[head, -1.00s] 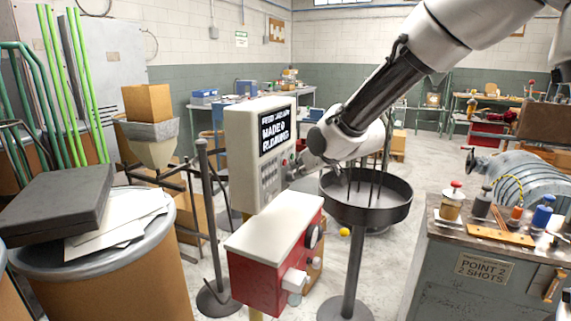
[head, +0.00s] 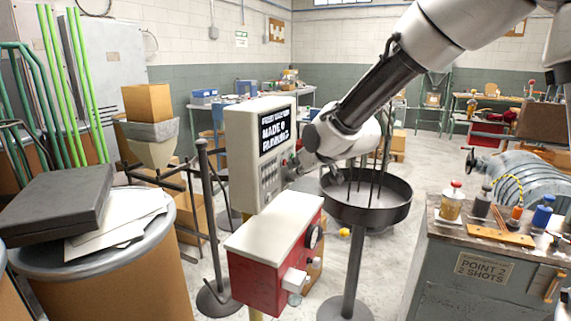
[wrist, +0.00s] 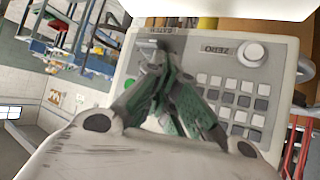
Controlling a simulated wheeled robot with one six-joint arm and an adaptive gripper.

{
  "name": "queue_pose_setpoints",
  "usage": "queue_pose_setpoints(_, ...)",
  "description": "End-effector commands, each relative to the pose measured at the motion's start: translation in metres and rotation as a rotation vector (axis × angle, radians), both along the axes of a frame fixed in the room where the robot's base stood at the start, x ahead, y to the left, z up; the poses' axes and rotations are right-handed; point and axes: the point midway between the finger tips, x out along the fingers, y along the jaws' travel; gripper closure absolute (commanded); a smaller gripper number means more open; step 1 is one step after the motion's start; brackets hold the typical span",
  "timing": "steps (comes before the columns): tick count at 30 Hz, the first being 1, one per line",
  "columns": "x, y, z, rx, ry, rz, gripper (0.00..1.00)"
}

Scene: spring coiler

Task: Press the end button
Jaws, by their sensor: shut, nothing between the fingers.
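The cream control console (head: 240,140) stands in the middle of the head view, its lit screen (head: 275,130) showing "MADE 0" and "RUNNING". In the wrist view its key panel (wrist: 210,67) fills the middle, with rows of grey and white keys (wrist: 236,100), a round white knob (wrist: 250,53) beside a "ZERO" label, and a green button (wrist: 129,56) at the left. I cannot read any label for the end button. My gripper (wrist: 167,48) is shut and empty, its tips over the panel's upper left part; contact is unclear. In the head view it is small beside the key panel.
A red box with a white top (head: 275,250) stands below the console. A round dark tray on a post (head: 365,205) is close under my arm. A drum (head: 110,265) stands at left and a workbench (head: 470,265) at right.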

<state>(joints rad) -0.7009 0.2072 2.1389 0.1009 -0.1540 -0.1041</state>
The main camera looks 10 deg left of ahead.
Motion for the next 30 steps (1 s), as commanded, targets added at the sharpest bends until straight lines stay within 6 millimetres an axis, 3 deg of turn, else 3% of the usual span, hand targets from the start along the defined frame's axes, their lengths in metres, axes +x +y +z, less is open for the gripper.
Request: queue_pose_setpoints(30, 0.0024, 0.0055, 0.0002, 0.000, -0.001, -0.001, 1.00)
